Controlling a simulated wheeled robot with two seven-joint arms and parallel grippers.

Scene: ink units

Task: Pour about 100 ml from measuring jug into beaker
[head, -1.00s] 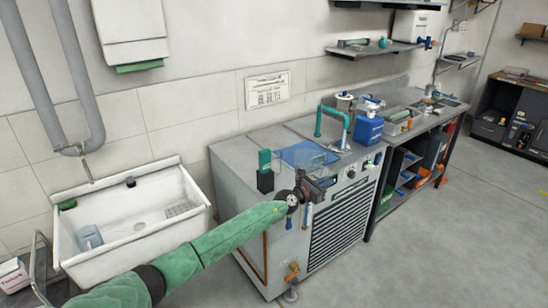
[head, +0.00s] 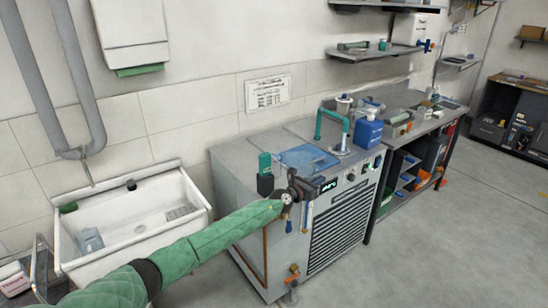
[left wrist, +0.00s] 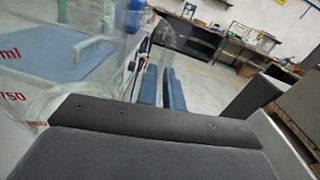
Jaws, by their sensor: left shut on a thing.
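The measuring jug (left wrist: 55,70) fills the left of the left wrist view, close up. It is clear, with red print reading "ml" and "750" on its wall. My left gripper (head: 306,188) is shut in front of the grey chiller unit; its dark pads show in the left wrist view (left wrist: 150,125) against the jug. I cannot clearly make out the jug's outline or its liquid level in the head view. I cannot identify the beaker for sure; a clear bluish vessel (head: 89,240) stands in the sink. My right gripper is not in view.
The grey chiller unit (head: 340,225) has a blue panel (head: 305,157), a green pipe (head: 318,122) and a blue canister (head: 367,132) on top. A white sink (head: 140,232) is at left. A cluttered bench (head: 420,120) stands beyond. The floor at right is clear.

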